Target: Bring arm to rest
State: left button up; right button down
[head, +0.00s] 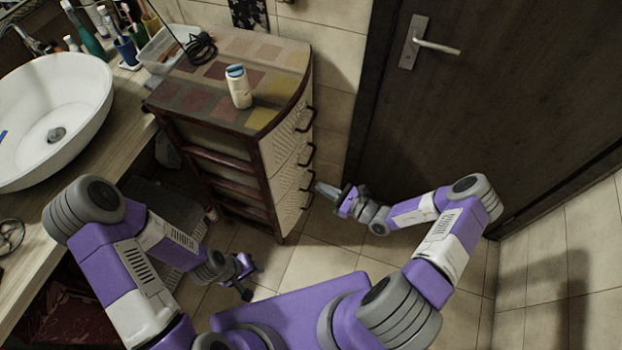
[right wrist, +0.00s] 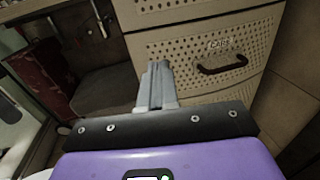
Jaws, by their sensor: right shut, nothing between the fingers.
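My right gripper (head: 325,189) is shut and empty. In the head view it points left toward the front of the drawer cabinet (head: 207,139), low beside its drawers. In the right wrist view its closed fingers (right wrist: 156,88) stand together in front of a perforated drawer front (right wrist: 205,55). I cannot tell whether they touch it. My left gripper (head: 253,283) hangs low over the floor in front of the basin counter. Its two fingers look spread, with nothing between them.
A white bottle with a blue cap (head: 239,87) stands on the cabinet top. A white basin (head: 50,115) sits on the wooden counter (head: 125,147) at left. Drawer handles (head: 306,157) stick out near my right gripper. A dark door (head: 490,110) closes the back right. Tiled floor (head: 315,262) lies between my arms.

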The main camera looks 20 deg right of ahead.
jog(key=shift+s+d, duration=0.45)
jog(key=shift+s, duration=0.05)
jog(key=s+a+f+n+g+y, duration=0.1)
jog(key=s+a+n+g+y, duration=0.2)
jog(key=s+a+n+g, duration=0.4)
jog(key=s+a+f+n+g+h, duration=0.1)
jog(key=s+n+g+h, duration=0.2)
jog(key=n, duration=0.6)
jog(key=s+a+f+n+g+h, duration=0.1)
jog(key=s+f+n+g+h, duration=0.1)
jog(key=s+n+h, duration=0.5)
jog(key=shift+a+f+n+g+h, duration=0.25)
jog(key=shift+n+g, duration=0.25)
jog(key=shift+n, duration=0.5)
